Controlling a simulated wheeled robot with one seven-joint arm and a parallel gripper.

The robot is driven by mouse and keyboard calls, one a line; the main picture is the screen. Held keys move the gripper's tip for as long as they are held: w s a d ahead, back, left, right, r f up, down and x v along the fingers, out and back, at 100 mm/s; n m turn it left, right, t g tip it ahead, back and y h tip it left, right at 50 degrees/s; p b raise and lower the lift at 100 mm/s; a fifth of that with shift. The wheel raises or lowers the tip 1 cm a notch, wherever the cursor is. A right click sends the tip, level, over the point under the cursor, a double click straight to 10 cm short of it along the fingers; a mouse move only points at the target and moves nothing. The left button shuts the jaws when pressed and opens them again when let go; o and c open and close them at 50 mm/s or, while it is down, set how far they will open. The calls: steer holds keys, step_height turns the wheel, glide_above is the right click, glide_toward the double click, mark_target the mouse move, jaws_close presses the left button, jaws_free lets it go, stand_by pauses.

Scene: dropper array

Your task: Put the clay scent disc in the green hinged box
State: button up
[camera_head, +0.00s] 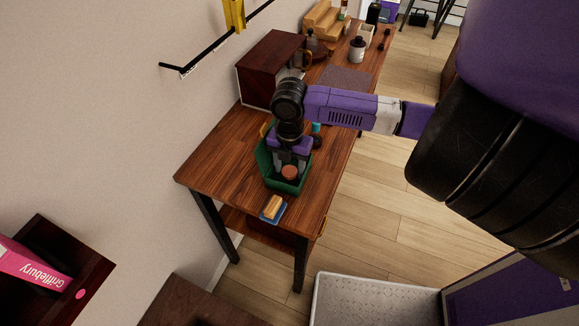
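The green hinged box (268,178) stands open near the front end of the wooden table, its lid raised on the left. A round reddish-brown disc, which looks like the clay scent disc (289,173), shows within the box's outline. My gripper (289,167) points down over the box, with its fingers apart on either side of the disc. I cannot tell whether the fingers touch the disc or whether it rests on the box floor. The gripper hides part of the box's inside and lid.
A blue-based block with a tan top (272,207) lies in front of the box. A small dark round thing (317,142) is close behind it. A dark red cabinet (269,68) stands farther back by the wall. The table's left front corner is clear.

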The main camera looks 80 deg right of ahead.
mark_target(290, 171)
steer(key=shift+r, duration=0.1)
step_height(290, 171, up, 12)
steer(key=shift+b, duration=0.45)
steer(key=shift+s, duration=0.1)
stand_by(0.7)
